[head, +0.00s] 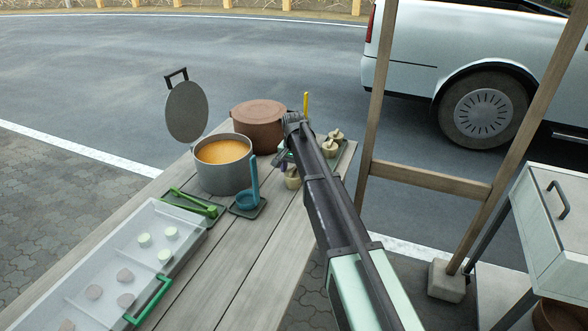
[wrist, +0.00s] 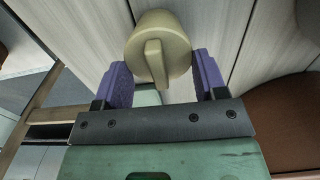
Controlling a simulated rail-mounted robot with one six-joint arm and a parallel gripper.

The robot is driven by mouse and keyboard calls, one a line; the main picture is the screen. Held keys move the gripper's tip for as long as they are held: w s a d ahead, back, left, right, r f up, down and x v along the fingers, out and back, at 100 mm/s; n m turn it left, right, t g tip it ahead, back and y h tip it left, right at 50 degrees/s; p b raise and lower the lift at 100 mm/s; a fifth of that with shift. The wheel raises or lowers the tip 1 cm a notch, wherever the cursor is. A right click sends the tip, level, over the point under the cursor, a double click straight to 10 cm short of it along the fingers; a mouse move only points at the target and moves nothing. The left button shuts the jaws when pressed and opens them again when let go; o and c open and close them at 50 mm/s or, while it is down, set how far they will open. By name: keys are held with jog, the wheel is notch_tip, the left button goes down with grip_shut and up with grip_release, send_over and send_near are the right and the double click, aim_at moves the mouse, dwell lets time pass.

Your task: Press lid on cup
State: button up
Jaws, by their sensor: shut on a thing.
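My gripper (wrist: 162,62) has purple fingers on either side of a round beige piece with a raised ridge, which looks like the lid (wrist: 172,32). The fingers are shut on it. In the head view my gripper (head: 284,157) is at the table's right side, mostly hidden by my arm. A small beige cup (head: 292,180) shows just below the fingers, partly covered by my arm. I cannot tell whether the lid touches this cup. More small beige vessels with knobs (head: 329,148) stand on a dark tray behind my arm.
A grey pot of orange soup (head: 222,180) with a raised lid (head: 187,112) and a brown clay pot (head: 259,133) stand left of my gripper. A blue ladle (head: 254,170), green tongs (head: 190,203) and a clear-topped box (head: 92,268) are nearer. A wooden post (head: 376,90) rises at right.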

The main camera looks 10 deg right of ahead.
jog(key=shift+f, duration=0.2)
dwell(0.4)
jog(key=o, duration=1.1)
jog(key=shift+c, duration=0.2)
notch_tip(320, 180, up, 6)
jog(key=p, duration=0.6)
jog(key=shift+r, duration=0.15)
grip_shut()
dwell(0.8)
jog(key=shift+f+b, duration=0.3)
